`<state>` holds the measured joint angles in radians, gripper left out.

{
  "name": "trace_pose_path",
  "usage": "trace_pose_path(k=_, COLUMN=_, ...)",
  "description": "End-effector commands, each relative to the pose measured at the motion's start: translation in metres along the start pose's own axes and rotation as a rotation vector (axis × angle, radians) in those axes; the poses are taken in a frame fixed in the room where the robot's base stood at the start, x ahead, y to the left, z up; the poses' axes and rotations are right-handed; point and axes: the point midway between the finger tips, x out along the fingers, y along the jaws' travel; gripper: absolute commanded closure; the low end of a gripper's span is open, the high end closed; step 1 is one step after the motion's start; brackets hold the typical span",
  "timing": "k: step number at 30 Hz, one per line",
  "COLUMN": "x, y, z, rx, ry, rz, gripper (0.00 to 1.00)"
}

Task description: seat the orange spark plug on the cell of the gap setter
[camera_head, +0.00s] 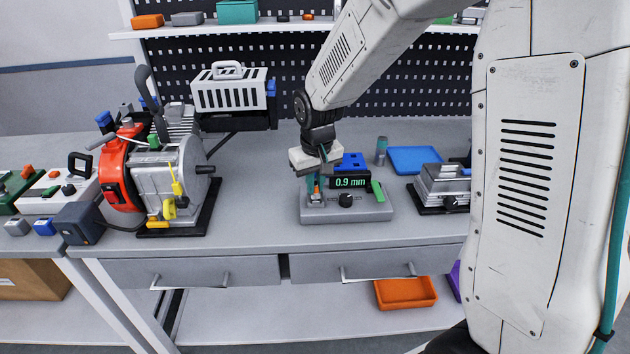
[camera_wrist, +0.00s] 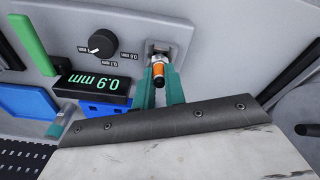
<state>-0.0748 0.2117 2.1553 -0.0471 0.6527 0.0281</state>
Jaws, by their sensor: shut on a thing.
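The gap setter (camera_head: 372,211) is a grey box on the workbench with a black dial, a green lever and a display reading 0.9 mm. It also fills the top of the wrist view (camera_wrist: 205,20). My gripper (camera_head: 316,190), with teal fingers, is over its left end. In the wrist view my gripper (camera_wrist: 159,84) is shut on the orange spark plug (camera_wrist: 158,70). The plug's tip is at the small metal cell (camera_wrist: 161,46). I cannot tell how deep it sits.
A blue tray (camera_head: 414,159) and a grey cylinder (camera_head: 381,150) stand behind the setter. A blue block (camera_head: 350,162) is just behind the display. A red and grey engine (camera_head: 165,165) stands to the left, a metal fixture (camera_head: 441,185) to the right. The bench between engine and setter is clear.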

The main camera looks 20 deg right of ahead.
Motion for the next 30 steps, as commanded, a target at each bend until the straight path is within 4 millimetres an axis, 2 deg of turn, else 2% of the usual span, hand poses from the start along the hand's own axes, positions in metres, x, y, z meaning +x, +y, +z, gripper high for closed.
trace_pose_path(k=12, x=0.000, y=0.000, z=0.000, rx=0.000, ry=0.000, rz=0.000, gripper=1.00)
trace_pose_path(k=13, x=0.000, y=0.000, z=0.000, rx=0.000, ry=0.000, rz=0.000, gripper=0.85)
trace_pose_path(k=15, x=0.000, y=0.000, z=0.000, rx=0.000, ry=0.000, rz=0.000, gripper=0.66)
trace_pose_path(k=16, x=0.000, y=0.000, z=0.000, rx=0.000, ry=0.000, rz=0.000, gripper=0.63)
trace_pose_path(k=25, x=-0.003, y=0.000, z=0.000, rx=0.000, ry=0.001, rz=0.000, gripper=0.63)
trace_pose_path(k=30, x=-0.025, y=0.000, z=-0.001, rx=0.000, ry=0.005, rz=0.000, gripper=0.63)
